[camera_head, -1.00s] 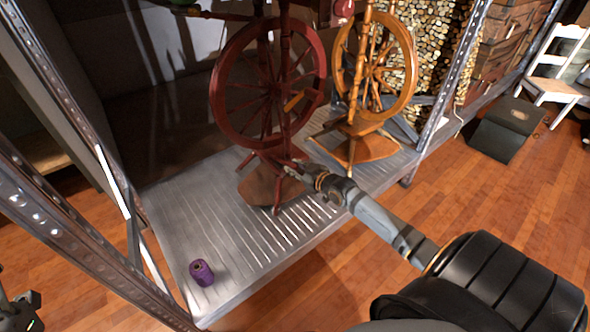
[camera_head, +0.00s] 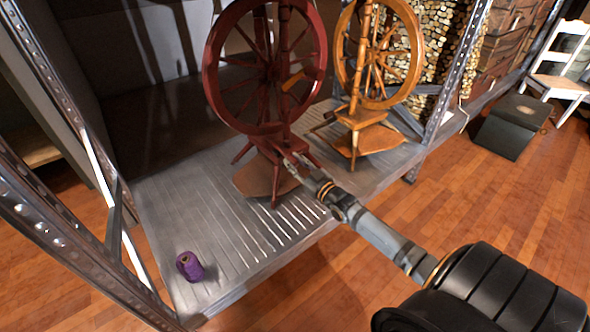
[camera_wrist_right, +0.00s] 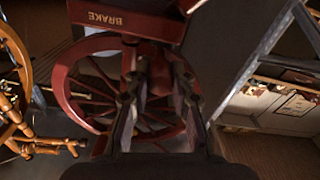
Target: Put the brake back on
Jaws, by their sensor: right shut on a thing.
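A dark red spinning wheel (camera_head: 265,70) stands upright on the ribbed metal shelf. In the right wrist view, its red bench bears the word BRAKE (camera_wrist_right: 105,19), upside down, and the spoked wheel (camera_wrist_right: 85,88) shows behind. My right gripper (camera_head: 291,164) reaches to the low front of the red wheel. In the wrist view, its fingers (camera_wrist_right: 158,100) are shut on a dark red part just below the lettered bench, the brake piece by its place. The part's shape is mostly hidden by the fingers and shadow. My left gripper is out of view.
An orange wooden spinning wheel (camera_head: 380,55) stands close on the right. A purple yarn spool (camera_head: 190,266) is on the shelf's front left. Perforated metal posts (camera_head: 75,235) flank the shelf. A dark box (camera_head: 513,126) and white chair (camera_head: 565,70) stand farther right.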

